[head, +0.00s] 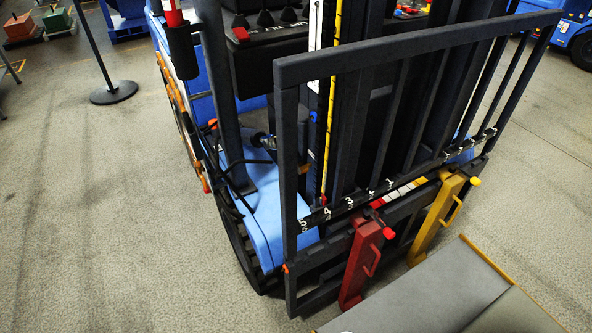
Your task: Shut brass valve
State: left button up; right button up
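I cannot make out a brass valve in the head view. A blue and dark forklift (268,218) fills the middle, with its mast and load backrest (420,40) towards me. A small dark fitting (263,140) sits behind the left post of the backrest, too small to tell what it is. A small orange piece (212,123) shows at the forklift's left side. Neither of my grippers is in view.
A red fork bracket (361,262) and a yellow one (437,218) hang on the carriage. A grey panel (430,300) lies at the lower right. A black-based post (114,92) stands at the upper left. The floor (90,220) on the left is clear.

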aim_at(302, 166)
jog(key=z, duration=0.45)
jog(key=i+j+z, duration=0.1)
jog(key=j+z, duration=0.15)
jog(key=z, duration=0.15)
jog(key=j+z, duration=0.2)
jog(key=z, duration=0.15)
jog(key=i+j+z, duration=0.1)
jog(key=j+z, duration=0.45)
jog(key=z, duration=0.25)
